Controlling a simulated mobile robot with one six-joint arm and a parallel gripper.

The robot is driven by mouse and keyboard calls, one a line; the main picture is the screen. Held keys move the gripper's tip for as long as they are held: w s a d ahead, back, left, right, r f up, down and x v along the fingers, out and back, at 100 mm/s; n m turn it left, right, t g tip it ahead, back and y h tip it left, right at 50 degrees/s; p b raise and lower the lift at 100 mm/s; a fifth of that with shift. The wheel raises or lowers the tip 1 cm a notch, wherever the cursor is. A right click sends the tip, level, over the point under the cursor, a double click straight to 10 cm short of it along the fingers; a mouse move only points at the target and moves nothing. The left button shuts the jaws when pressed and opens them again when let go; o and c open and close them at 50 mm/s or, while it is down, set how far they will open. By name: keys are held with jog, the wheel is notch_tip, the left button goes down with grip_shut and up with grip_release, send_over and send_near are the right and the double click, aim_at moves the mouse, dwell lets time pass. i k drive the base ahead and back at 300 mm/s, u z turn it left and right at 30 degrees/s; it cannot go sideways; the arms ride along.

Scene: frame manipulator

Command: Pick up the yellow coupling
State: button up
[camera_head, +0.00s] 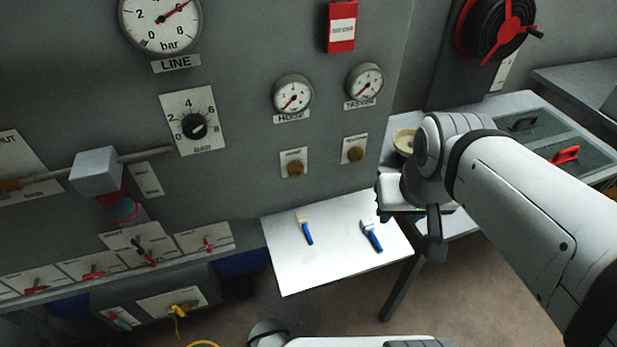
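On the white shelf (330,262) lie two small fittings with blue bodies. The left fitting (305,230) has a yellowish end, and the right fitting (371,236) has a pale, silvery end. A yellow fitting (180,309) with a yellow hose is on the lower panel at the bottom left; I cannot tell which piece is the coupling. My gripper (415,228) is above the shelf's right edge, to the right of both fittings and apart from them. One dark finger shows pointing down; the other side is mostly hidden, so its opening is unclear.
A grey panel (240,50) with gauges, a knob and valves rises behind the shelf. A side table (515,105) with a red-handled item (565,154) stands at the right. A hose reel (497,28) is at the upper right. The shelf's front left is clear.

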aim_at(302, 219)
jog(key=z, duration=2.55)
jog(key=k, duration=1.7)
jog(key=u, duration=1.75)
jog(key=i, duration=0.5)
jog(key=z, duration=0.1)
